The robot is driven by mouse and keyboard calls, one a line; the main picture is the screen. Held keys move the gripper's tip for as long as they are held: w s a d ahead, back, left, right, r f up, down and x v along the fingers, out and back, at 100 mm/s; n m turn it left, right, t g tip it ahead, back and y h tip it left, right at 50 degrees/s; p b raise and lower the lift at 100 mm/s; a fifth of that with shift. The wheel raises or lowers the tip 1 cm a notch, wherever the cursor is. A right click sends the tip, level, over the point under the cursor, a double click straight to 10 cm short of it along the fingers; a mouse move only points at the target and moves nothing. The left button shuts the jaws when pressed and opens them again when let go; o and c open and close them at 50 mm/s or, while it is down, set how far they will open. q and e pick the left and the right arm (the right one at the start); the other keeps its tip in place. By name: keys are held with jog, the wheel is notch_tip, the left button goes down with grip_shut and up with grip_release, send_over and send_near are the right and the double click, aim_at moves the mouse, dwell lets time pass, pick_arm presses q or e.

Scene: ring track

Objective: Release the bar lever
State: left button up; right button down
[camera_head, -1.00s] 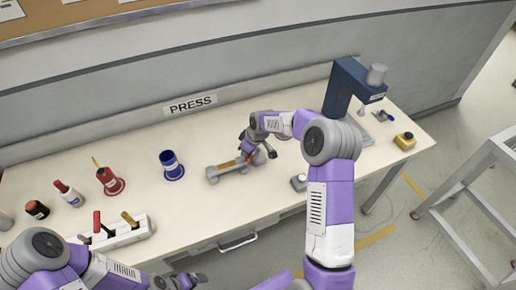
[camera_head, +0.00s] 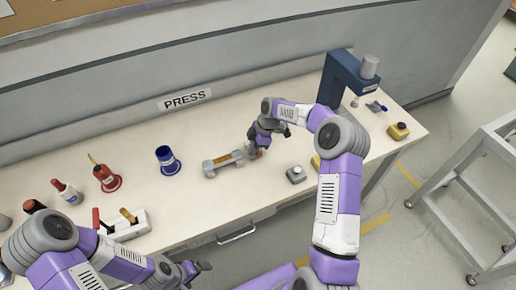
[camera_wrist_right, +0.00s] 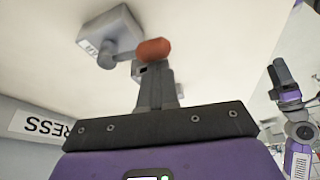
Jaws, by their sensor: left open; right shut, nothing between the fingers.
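My right gripper (camera_head: 256,150) is at the fixture's right end, beside the knob. In the wrist view its fingers (camera_wrist_right: 155,82) are shut and empty, with the tips just below the knob; I cannot tell whether they touch it. My left gripper (camera_head: 200,268) is open and empty at the table's front edge, away from the fixture.
A blue press (camera_head: 340,78) stands at the back right. A grey button box (camera_head: 296,174) and a yellow box (camera_head: 398,131) are on the table. Blue (camera_head: 168,160) and red (camera_head: 106,179) holders and a white rack (camera_head: 128,226) stand left. A metal cart (camera_head: 480,190) is at right.

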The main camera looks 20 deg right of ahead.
jog(key=shift+s+d, duration=0.1)
jog(key=shift+d, duration=0.25)
dwell(0.5)
notch_tip(320, 180, up, 10)
jog(key=p, duration=0.1)
jog(key=shift+a, duration=0.4)
dwell(0.6)
